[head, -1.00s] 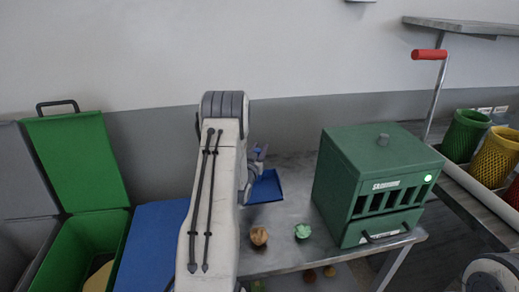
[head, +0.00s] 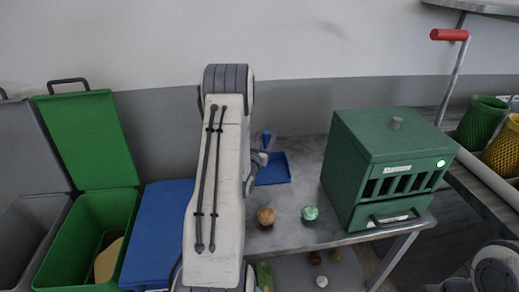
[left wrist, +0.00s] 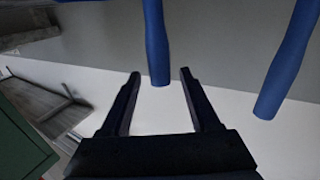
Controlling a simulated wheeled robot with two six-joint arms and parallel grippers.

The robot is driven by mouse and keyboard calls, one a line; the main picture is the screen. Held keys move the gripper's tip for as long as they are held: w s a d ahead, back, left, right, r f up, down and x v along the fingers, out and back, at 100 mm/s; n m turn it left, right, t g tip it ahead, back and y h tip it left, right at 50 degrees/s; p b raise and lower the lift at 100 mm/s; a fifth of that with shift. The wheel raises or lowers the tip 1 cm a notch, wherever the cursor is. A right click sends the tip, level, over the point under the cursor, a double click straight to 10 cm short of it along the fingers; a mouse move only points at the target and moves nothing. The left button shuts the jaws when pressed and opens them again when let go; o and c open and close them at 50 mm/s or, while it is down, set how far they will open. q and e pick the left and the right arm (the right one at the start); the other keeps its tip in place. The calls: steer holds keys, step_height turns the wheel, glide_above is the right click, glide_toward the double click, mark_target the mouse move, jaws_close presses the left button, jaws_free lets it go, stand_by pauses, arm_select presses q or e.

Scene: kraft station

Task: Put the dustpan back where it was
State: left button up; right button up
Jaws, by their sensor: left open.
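The blue dustpan (head: 273,170) lies on the grey table, just right of my left arm in the head view. A blue handle (head: 267,139) stands up at its back edge. My left gripper (head: 262,158) is beside the handle, partly hidden by my arm. In the left wrist view my left gripper (left wrist: 160,75) is open and empty. One blue handle (left wrist: 157,45) ends between its fingertips in the picture; whether it is within their reach I cannot tell. A second blue handle (left wrist: 288,60) is to the right. My right gripper is not in view.
A green slotted box (head: 390,170) stands right of the dustpan. A brown lump (head: 266,216) and a light green lump (head: 310,213) lie in front. A green bin (head: 90,225) and a blue-lidded bin (head: 158,230) stand left. Baskets (head: 480,118) are at far right.

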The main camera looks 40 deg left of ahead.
arm_select(q)
steer(key=b+v, duration=0.1)
steer(key=v, duration=0.6)
steer(key=shift+w, duration=0.1)
